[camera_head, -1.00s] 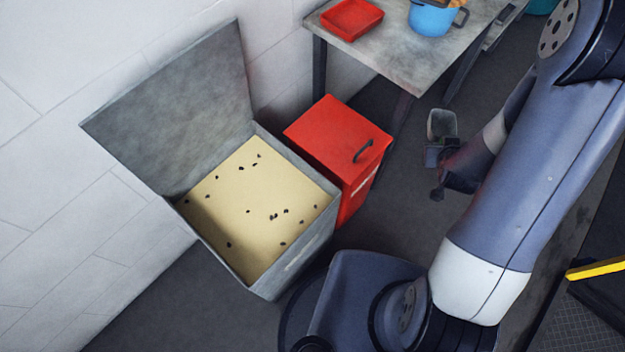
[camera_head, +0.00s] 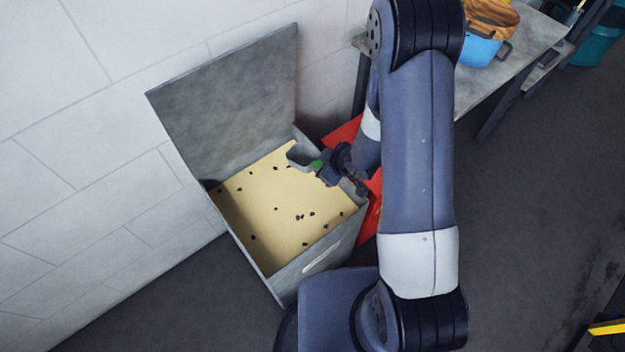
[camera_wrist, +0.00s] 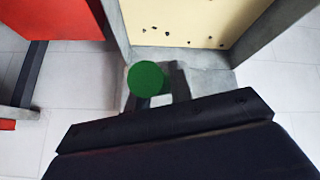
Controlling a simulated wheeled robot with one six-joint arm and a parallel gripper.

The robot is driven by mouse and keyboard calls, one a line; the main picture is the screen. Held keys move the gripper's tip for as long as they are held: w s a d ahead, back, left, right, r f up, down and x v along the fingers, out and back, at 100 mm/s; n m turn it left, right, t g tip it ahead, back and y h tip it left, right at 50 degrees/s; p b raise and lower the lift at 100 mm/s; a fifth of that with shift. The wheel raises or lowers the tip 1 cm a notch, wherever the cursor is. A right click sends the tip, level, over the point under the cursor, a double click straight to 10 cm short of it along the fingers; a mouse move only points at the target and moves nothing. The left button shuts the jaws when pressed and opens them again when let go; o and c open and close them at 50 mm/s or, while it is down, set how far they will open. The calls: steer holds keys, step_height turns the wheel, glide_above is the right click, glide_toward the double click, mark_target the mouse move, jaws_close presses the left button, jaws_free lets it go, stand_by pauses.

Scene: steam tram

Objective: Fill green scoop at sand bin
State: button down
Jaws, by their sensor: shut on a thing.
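The green scoop (camera_head: 299,156) has a grey, open-topped bowl and a green part at the handle. The green round end also shows in the wrist view (camera_wrist: 147,79). My gripper (camera_head: 321,166) is shut on the scoop and holds it over the far right part of the sand bin. The sand bin (camera_head: 318,265) is a grey box with its lid (camera_head: 232,100) standing open against the wall. Pale sand (camera_head: 270,205) with several dark specks fills it, and it shows in the wrist view (camera_wrist: 190,20). I cannot tell whether the scoop touches the sand, and no sand shows in its bowl.
A red box (camera_head: 368,218) stands right beside the bin, mostly behind my arm. A grey table (camera_head: 530,40) at the back holds a blue pot (camera_head: 478,50) with orange-brown contents. Dark floor is open on the right.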

mark_target(301, 157)
steer(key=s+a+f+n+g+b, duration=0.1)
steer(key=a+f+n+b, duration=0.15)
steer(key=f+b, duration=0.75)
steer(key=a+f+n+g+b, duration=0.1)
steer(key=a+f+n+b, duration=0.15)
steer(key=f+b, duration=0.7)
steer(key=w+a+f+m+y+b, duration=0.1)
steer(key=w+a+f+y+b, duration=0.1)
steer(key=a+f+b, duration=0.3)
step_height(301, 157, up, 20)
steer(key=p, duration=1.8)
steer(key=shift+s+d+t+y+p, duration=0.25)
steer(key=shift+d+t+y+p, duration=0.05)
steer(key=shift+d+p, duration=0.1)
stand_by(0.8)
